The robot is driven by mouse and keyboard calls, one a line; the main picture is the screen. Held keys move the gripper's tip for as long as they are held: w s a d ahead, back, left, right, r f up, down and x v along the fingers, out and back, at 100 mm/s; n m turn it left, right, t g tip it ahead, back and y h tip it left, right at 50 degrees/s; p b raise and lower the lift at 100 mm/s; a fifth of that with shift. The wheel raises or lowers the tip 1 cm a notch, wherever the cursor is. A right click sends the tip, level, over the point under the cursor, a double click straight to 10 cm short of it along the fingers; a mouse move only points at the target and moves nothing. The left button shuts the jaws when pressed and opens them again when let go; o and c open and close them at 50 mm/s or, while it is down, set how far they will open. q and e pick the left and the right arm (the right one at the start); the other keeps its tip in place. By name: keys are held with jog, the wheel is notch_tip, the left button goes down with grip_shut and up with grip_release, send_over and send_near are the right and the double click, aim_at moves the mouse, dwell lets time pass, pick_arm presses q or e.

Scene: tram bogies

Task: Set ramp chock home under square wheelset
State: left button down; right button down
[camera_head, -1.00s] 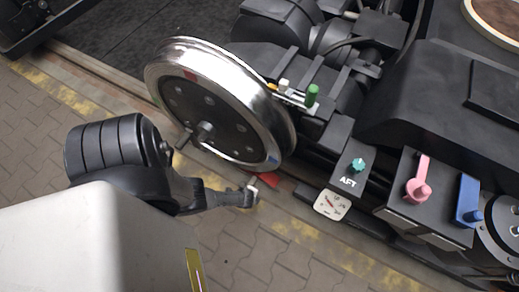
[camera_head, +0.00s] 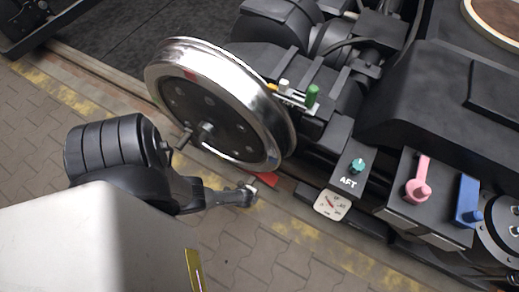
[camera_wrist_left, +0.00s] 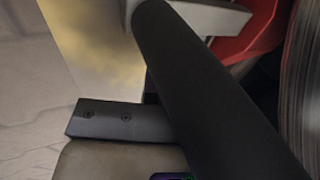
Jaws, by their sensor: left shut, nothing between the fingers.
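The metal wheel (camera_head: 215,105) stands on the rail in the head view, with a shiny rim and a dark hub face. The red ramp chock (camera_head: 267,179) shows low beside the wheel's lower right edge, partly hidden; I cannot tell whether it touches the wheel. My left gripper (camera_head: 249,190) is shut and empty at the chock's near side, with a small pale piece at its tip. In the left wrist view the red chock (camera_wrist_left: 262,32) is at the top right, partly behind dark and grey parts, and the wheel (camera_wrist_left: 302,85) fills the right edge. My right gripper is out of view.
Pink (camera_head: 418,188) and blue (camera_head: 467,200) levers stand farther right. Paving (camera_head: 240,250) lies open in front of the rail.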

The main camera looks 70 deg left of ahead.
pick_arm(q)
jog(key=shift+s+a, duration=0.3)
jog(key=shift+a, duration=0.05)
dwell(0.3)
jog(key=shift+w+d, duration=1)
jog(key=shift+d, duration=0.1)
jog(key=shift+w+d+b, duration=0.3)
jog(key=shift+w+d, duration=0.6)
jog(key=shift+d, duration=0.05)
jog(key=s+d+r+p, duration=0.1)
jog(key=s+d+p, duration=0.1)
jog(key=s+d+r+p, duration=0.1)
jog(key=s+d+r, duration=0.1)
jog(key=shift+s+r+p, duration=0.2)
jog(key=shift+r+p, duration=0.1)
jog(key=shift+p, duration=0.05)
jog(key=shift+s+d+r, duration=0.25)
jog(key=shift+s+d, duration=0.1)
jog(key=shift+s, duration=0.1)
